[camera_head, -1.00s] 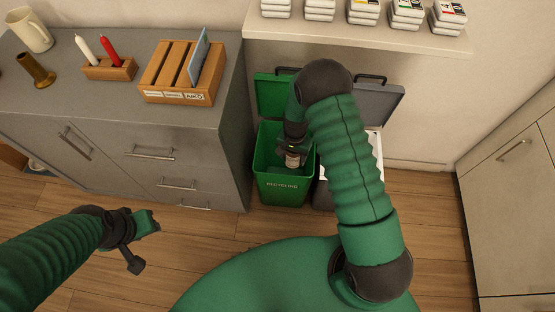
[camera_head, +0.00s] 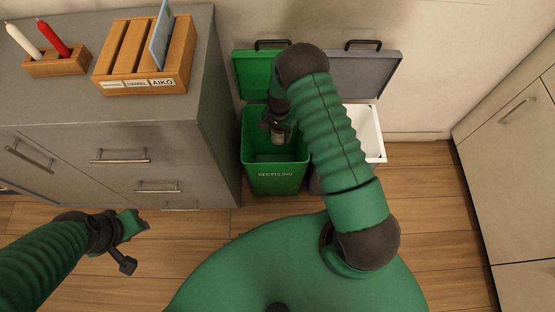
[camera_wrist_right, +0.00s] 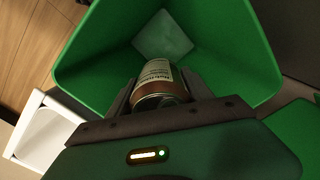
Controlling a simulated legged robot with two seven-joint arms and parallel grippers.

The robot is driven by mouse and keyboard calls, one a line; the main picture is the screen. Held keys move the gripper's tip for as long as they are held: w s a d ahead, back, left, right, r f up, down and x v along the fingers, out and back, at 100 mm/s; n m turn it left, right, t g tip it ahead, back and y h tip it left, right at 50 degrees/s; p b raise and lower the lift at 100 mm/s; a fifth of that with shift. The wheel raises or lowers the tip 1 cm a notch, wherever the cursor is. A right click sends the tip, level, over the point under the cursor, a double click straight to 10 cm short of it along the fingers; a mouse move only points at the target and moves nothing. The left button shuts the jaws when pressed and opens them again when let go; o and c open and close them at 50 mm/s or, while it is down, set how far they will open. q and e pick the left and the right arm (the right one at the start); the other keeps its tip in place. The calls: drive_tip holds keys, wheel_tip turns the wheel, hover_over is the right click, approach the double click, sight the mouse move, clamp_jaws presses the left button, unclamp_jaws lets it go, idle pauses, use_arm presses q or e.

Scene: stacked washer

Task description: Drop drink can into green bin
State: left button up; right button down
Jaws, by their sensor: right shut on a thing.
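The drink can (camera_wrist_right: 157,84) has a pale label with dark print and a brown band at its near end. My right gripper (camera_head: 277,134) is shut on the can, over the open mouth of the green bin. The bin (camera_head: 274,183), marked RECYCLING, has its lid up at the back. In the wrist view the can is between the two fingers, and the bin's green walls (camera_wrist_right: 92,62) surround it, with the bin floor visible beyond. My left gripper (camera_head: 134,223) is empty at the lower left, its fingers too small to judge.
A grey bin with a white liner (camera_head: 375,140) and raised grey lid (camera_head: 362,76) stands right of the green bin, partly behind my right arm. A grey cabinet (camera_head: 100,140) is on the left, holding a wooden organiser (camera_head: 140,75) and candles. A pale cabinet (camera_head: 510,150) is at right.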

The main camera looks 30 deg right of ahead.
drive_tip(key=shift+d, duration=0.1)
drive_tip(key=c, duration=0.8)
unclamp_jaws()
drive_tip(key=o, duration=0.5)
drive_tip(key=shift+r, duration=0.1)
drive_tip(key=shift+a, duration=0.2)
wheel_tip(320, 180, up, 12)
drive_tip(key=p, duration=0.3)
drive_tip(key=shift+p, duration=0.35)
drive_tip(key=shift+s+d, duration=0.1)
